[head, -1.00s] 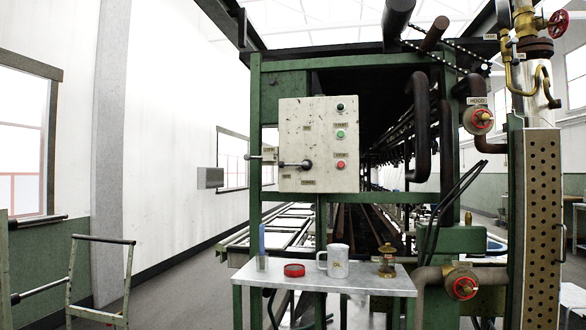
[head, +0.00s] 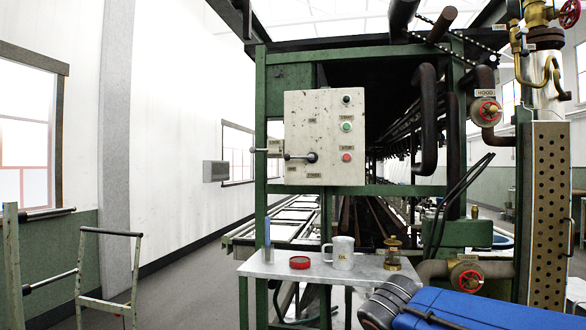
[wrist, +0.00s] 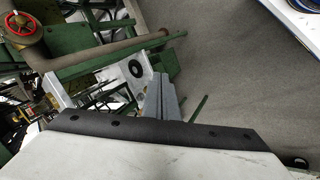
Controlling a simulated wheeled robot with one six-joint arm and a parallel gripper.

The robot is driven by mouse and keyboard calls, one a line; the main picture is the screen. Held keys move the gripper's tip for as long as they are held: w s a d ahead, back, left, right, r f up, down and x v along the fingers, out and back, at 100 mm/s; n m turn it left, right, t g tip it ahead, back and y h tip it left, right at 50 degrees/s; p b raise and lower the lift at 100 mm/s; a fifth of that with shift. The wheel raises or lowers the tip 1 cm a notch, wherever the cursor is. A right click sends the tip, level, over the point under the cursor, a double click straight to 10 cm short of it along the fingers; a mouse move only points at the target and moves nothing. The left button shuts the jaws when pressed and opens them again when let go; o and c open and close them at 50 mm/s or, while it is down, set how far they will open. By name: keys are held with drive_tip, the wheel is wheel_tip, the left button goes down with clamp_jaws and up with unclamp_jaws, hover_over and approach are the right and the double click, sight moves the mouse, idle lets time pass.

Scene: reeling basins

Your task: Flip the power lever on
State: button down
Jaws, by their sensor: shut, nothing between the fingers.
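The power lever (head: 299,157) is a dark rod on a round black hub, low on the left of the pale control box (head: 325,105) in the head view. The rod points left, about level, and ends in a small knob. An ON label (head: 312,121) is above the hub and a POWER label (head: 313,175) below it. My gripper (wrist: 163,98) shows in the wrist view as grey fingers, shut and empty. It is over the floor and small table, apart from the lever, which I cannot make out in that view.
The box also has a green button (head: 346,126), a red button (head: 347,157) and a black knob (head: 346,99). Another lever (head: 266,151) sticks out left of the box.

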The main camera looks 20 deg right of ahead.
sight(299, 157)
drive_tip(key=w+d+r+n+t+h, duration=0.2)
drive_tip(key=w+r+n+h, duration=0.25)
drive_tip(key=w+r, duration=0.6)
drive_tip(key=w+d+r+n+t+h, duration=0.25)
drive_tip(key=w+r+n, duration=0.35)
drive_tip(key=w+r, duration=0.45)
drive_tip(key=w+a+r+n+t, duration=0.5)
drive_tip(key=w+a+r+n, duration=0.1)
drive_tip(key=w, duration=0.4)
drive_tip(key=w+a+r+n+t, duration=0.5)
drive_tip(key=w+a+n, duration=0.3)
drive_tip(key=w+a, duration=0.2)
drive_tip(key=shift+w+r+t+y, duration=0.35)
drive_tip(key=shift+w+r+y, duration=0.05)
drive_tip(key=shift+w+r, duration=0.4)
drive_tip(key=shift+r, duration=0.1)
drive_tip(key=w+d+r, duration=0.4)
drive_tip(key=w+r, duration=0.3)
drive_tip(key=r, duration=0.1)
